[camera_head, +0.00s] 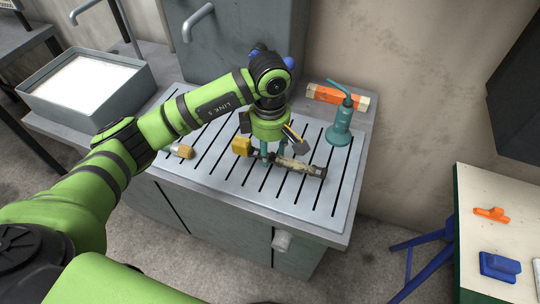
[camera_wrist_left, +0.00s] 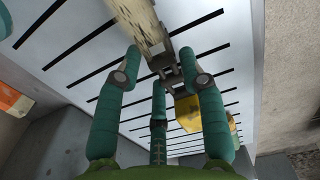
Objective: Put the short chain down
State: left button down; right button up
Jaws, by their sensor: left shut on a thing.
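My left gripper (camera_head: 273,160) points down over the slotted grey bench top (camera_head: 225,180). Its teal fingers are shut on a worn, beige and dark metal piece (camera_head: 303,168), which I take for the short chain. In the left wrist view the piece (camera_wrist_left: 142,22) runs between the fingers, with grey link-like metal at its near end. It lies low over the slots; I cannot tell whether it touches them. A yellow block (camera_head: 241,146) sits at the left end of the piece and also shows in the wrist view (camera_wrist_left: 188,112). My right gripper is not in view.
A teal oil can (camera_head: 340,123) and an orange and wooden block (camera_head: 335,96) stand at the bench's back right. A small tan piece (camera_head: 182,151) lies left. A grey tray (camera_head: 107,104) stands at the far left. The bench's front left is clear.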

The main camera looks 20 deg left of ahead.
aim_at(270, 154)
pick_arm(q)
notch_tip(270, 154, down, 3)
jog(key=shift+f+p, duration=0.15)
jog(key=shift+p, duration=0.6)
jog(key=shift+f, duration=0.2)
jog(key=shift+f, duration=0.1)
jog(key=shift+f+b, duration=0.15)
jog(key=shift+b, duration=0.15)
jog(key=c, duration=0.7)
grip_release()
jog(key=shift+c, duration=0.2)
